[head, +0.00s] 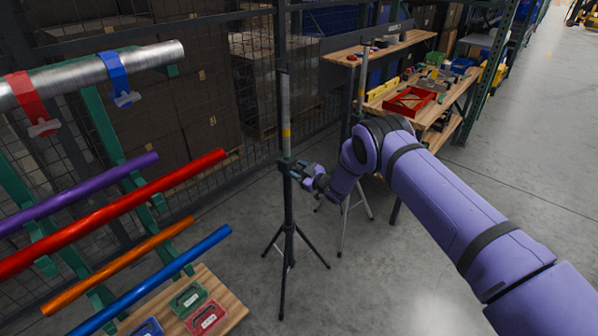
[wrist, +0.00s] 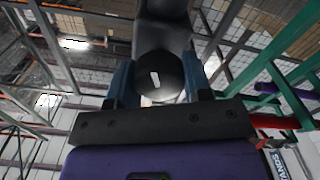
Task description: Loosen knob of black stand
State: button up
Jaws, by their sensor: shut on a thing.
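The black stand (head: 289,215) stands upright on its tripod legs in the middle of the head view, with a grey pole and a yellow band in its upper part. My gripper (head: 292,170) is at the stand's collar, at about mid-height. In the wrist view the round black knob (wrist: 159,78), with a white mark on its face, sits between the two fingers of my gripper (wrist: 160,85). The fingers are shut on the knob from both sides. In the head view the knob is hidden by the gripper.
A silver-legged stand (head: 347,225) is just behind and right. A rack with coloured tubes (head: 120,210) fills the left. A workbench (head: 440,110) with a red tray (head: 409,101) is at the back right. A mesh fence stands behind. The floor at right is clear.

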jog(key=n, duration=0.3)
jog(key=shift+s+f+n, duration=0.1)
jog(key=shift+n, duration=0.3)
jog(key=n, duration=0.3)
jog(key=shift+a+n, duration=0.1)
jog(key=shift+n, duration=0.2)
jog(key=n, duration=0.6)
jog(key=shift+f, duration=0.2)
jog(key=n, duration=0.7)
jog(key=shift+f+n, duration=0.15)
jog(key=shift+n, duration=0.15)
jog(key=n, duration=0.6)
jog(key=shift+f, duration=0.1)
jog(key=shift+n, duration=0.4)
jog(key=o, duration=0.9)
jog(key=shift+d, duration=0.2)
